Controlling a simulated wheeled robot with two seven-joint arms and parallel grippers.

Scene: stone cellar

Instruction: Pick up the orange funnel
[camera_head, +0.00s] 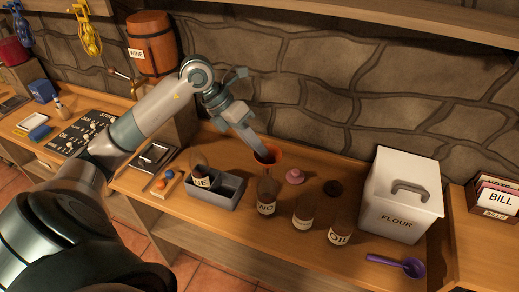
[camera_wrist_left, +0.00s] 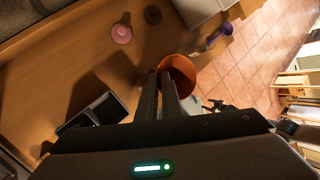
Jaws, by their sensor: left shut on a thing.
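The orange funnel (camera_head: 268,155) is held at the tip of my left gripper (camera_head: 258,148), above the wooden counter in the head view. The gripper is shut on its rim. In the left wrist view the funnel (camera_wrist_left: 180,72) is a round orange mouth at the ends of my two fingers (camera_wrist_left: 167,85). In the head view it hangs just above and behind a dark bottle (camera_head: 267,195); I cannot tell whether its spout touches anything.
Two more bottles, (camera_head: 303,212) and (camera_head: 340,231), stand to the right. A grey divided tray (camera_head: 214,201) with a bottle in it is to the left. A pink item (camera_head: 295,176), a dark round item (camera_head: 333,188), a white flour bin (camera_head: 400,206) and a purple scoop (camera_head: 398,263) are nearby.

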